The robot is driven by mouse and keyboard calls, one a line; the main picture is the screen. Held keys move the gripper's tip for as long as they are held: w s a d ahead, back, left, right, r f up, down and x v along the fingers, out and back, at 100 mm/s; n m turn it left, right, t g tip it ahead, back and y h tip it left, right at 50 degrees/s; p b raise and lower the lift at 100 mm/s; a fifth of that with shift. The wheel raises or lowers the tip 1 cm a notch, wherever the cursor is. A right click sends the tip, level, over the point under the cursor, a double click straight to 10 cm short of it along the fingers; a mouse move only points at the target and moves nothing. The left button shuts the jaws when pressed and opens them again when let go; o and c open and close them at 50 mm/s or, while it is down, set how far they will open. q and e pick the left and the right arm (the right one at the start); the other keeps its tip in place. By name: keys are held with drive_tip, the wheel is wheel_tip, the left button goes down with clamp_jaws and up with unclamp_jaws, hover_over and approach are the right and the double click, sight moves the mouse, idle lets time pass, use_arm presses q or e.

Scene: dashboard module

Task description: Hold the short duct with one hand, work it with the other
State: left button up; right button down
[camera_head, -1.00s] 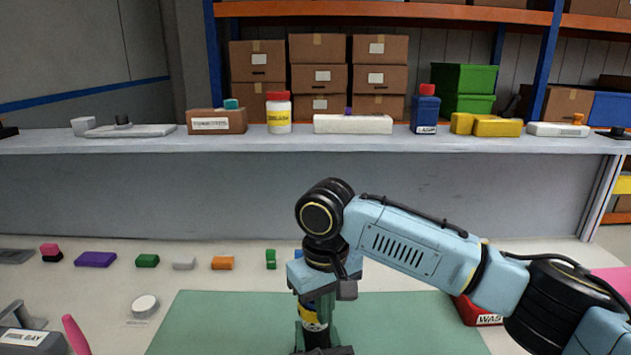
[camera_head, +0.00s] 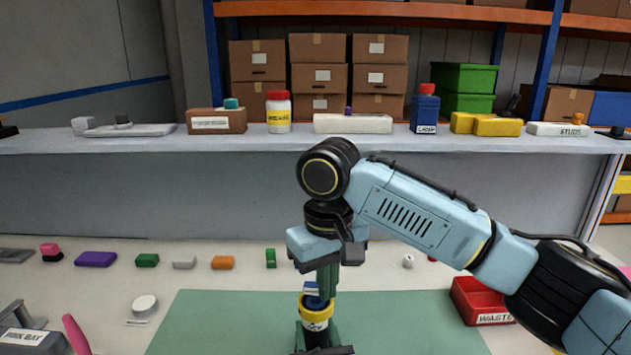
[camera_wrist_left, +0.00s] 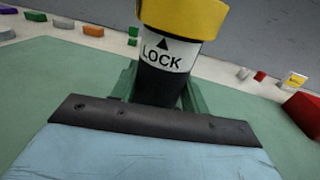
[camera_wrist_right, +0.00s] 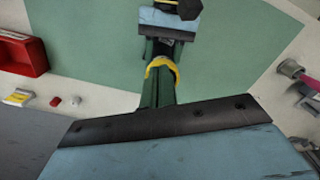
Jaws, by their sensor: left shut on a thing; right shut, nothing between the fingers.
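The short duct (camera_wrist_left: 165,62) is a black upright tube with a white band reading LOCK, an arrow above the word, and a yellow collar (camera_head: 316,311) on top. My left gripper (camera_wrist_left: 158,88) is shut on its lower part, with green fingers on either side. A blue and white piece (camera_head: 312,292) shows at the collar's top; I cannot tell how it sits. My right gripper (camera_head: 325,288) is shut and empty, pointing down just above the duct. In the right wrist view the collar (camera_wrist_right: 162,66) lies around its fingertips' line of sight; contact is unclear.
The green mat (camera_head: 220,325) lies below. A red WASTE bin (camera_head: 480,302) stands on the right, several small coloured blocks lie in a row behind the mat, and a pink stick (camera_head: 76,335) is at the left front. A long grey shelf (camera_head: 150,147) crosses the back.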

use_arm(q)
drive_tip(key=o, duration=1.4)
drive_tip(key=shift+c, duration=0.2)
